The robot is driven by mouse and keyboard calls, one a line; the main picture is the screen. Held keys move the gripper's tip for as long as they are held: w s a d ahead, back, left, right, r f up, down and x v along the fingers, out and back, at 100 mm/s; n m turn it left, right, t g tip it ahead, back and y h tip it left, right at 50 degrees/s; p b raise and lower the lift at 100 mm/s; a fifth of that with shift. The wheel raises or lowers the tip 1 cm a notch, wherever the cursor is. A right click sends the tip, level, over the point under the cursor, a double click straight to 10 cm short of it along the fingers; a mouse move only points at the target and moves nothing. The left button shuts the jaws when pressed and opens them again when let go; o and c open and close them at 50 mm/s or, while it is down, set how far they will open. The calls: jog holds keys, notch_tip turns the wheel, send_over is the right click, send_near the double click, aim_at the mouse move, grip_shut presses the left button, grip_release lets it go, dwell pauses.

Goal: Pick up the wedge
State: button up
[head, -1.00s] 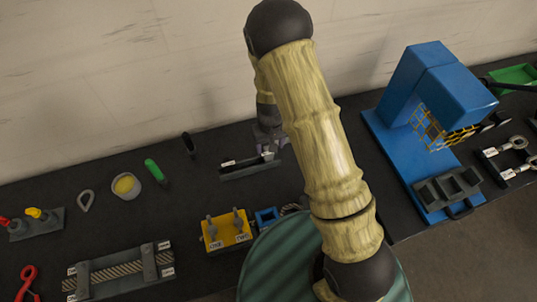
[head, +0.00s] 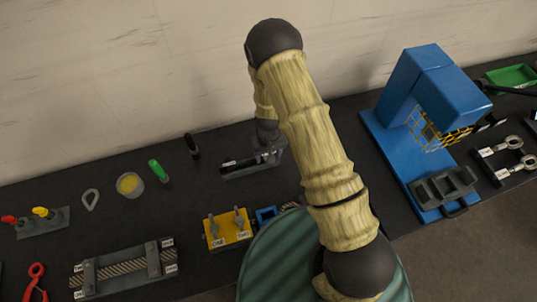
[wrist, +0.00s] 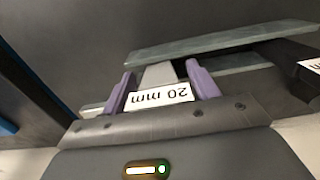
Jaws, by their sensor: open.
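A grey block-like piece, which looks like the wedge (wrist: 158,74), stands between my purple fingertips in the wrist view, behind a white "20 mm" label (wrist: 160,95). My gripper (wrist: 163,86) is open, with one finger on each side of the piece; I cannot tell whether either finger touches it. In the head view my gripper (head: 268,156) is low over the dark narrow rack (head: 236,173) on the bench. My arm and gripper hide most of the rack and the wedge there.
A dark piece (wrist: 285,52) with another label is at the right in the wrist view. Near the rack are a black-handled tool (head: 192,146), a green-handled tool (head: 158,170) and a yellow block (head: 229,228). A blue press (head: 425,95) stands to the right.

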grip_shut()
jog(key=shift+w+r, duration=0.1)
jog(key=shift+r, duration=0.05)
jog(key=shift+r+b, duration=0.35)
jog(key=shift+r, duration=0.2)
notch_tip(320, 180, up, 7)
jog(key=shift+r+b, duration=0.1)
jog(key=shift+b, duration=1.1)
jog(key=shift+r, duration=0.75)
jog(key=shift+d, duration=0.1)
